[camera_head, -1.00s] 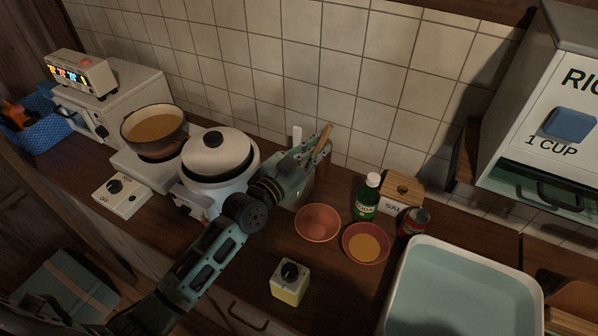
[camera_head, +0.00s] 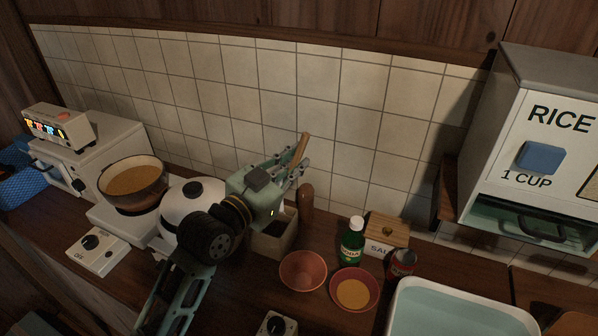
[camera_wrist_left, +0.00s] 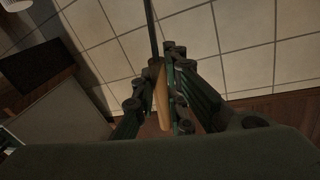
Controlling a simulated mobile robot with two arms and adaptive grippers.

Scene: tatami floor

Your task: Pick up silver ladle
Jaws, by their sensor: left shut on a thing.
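My left gripper (camera_head: 296,172) is above and beside the utensil box (camera_head: 285,240), in front of the tiled wall. It is shut on a utensil with a pale wooden handle (camera_head: 301,150), which sticks up past the fingers. In the left wrist view the wooden handle (camera_wrist_left: 162,98) sits between the fingertips (camera_wrist_left: 169,98), and a thin dark shaft (camera_wrist_left: 152,30) runs up from there. No ladle bowl shows, so I cannot confirm from its shape that this is the silver ladle. My right gripper is not in view.
A dark brown handle (camera_head: 306,196) stands by the box. The white rice cooker (camera_head: 182,205) and a pot of soup (camera_head: 133,185) are left. Bowls (camera_head: 303,271), a green bottle (camera_head: 352,242) and a salt box (camera_head: 387,230) are right. The rice dispenser (camera_head: 540,120) overhangs far right.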

